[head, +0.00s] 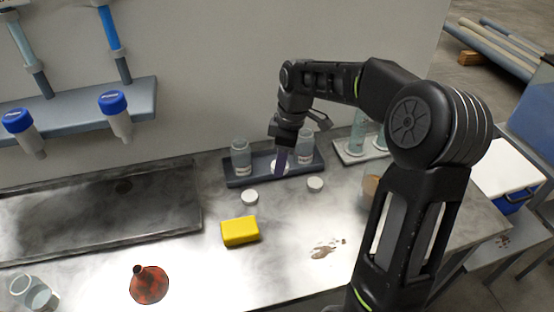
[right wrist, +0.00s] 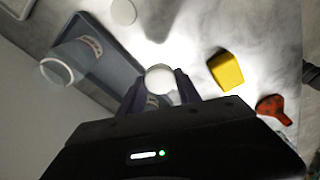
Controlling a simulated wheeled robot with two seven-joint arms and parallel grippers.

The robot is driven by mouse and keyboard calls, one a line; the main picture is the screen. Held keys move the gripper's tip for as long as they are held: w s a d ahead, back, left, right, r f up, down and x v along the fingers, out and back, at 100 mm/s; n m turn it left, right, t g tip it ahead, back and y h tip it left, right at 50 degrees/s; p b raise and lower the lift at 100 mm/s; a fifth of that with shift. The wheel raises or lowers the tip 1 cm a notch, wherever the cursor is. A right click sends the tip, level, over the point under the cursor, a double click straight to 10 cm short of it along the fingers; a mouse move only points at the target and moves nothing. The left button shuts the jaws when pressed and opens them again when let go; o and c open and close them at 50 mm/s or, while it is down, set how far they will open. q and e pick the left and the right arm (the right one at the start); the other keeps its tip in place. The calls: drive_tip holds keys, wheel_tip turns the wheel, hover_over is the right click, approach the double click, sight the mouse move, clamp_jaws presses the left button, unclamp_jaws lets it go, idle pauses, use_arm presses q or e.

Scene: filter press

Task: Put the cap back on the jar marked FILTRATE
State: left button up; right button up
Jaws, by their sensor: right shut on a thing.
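My right gripper (head: 280,165) is over the middle of the dark jar tray (head: 235,182). In the right wrist view, its fingers are closed on a white round cap (right wrist: 160,78). A jar label (right wrist: 152,102) shows just below the cap; the rest of that jar is hidden, and I cannot tell if the cap touches it. A clear jar (head: 240,158) stands at the tray's left end, another clear jar (head: 305,148) at its right end. The right one shows an open mouth in the wrist view (right wrist: 65,60). The labels are too small to read. My left gripper is out of view.
Two more white caps lie before the tray, a left cap (head: 249,197) and a right cap (head: 315,184). Glass cylinders (head: 357,132) stand right of the tray.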

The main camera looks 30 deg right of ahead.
drive_tip(key=w+a+f+m, duration=0.1)
drive_tip(key=a+m, duration=0.2)
drive_tip(key=a, duration=0.2)
drive_tip(key=w+a+f+m, duration=0.1)
drive_tip(key=a+m, duration=0.1)
drive_tip(key=a, duration=0.3)
drive_tip(key=w+a+f+m+h, duration=0.1)
drive_tip(key=w+a+f+m, duration=0.1)
drive_tip(key=a, duration=0.4)
drive_tip(key=shift+f+m+t, duration=0.1)
drive_tip(key=shift+m+t, duration=0.2)
drive_tip(key=shift+m, duration=0.5)
drive_tip(key=shift+a+m, duration=0.3)
drive_tip(key=shift+a, duration=0.15)
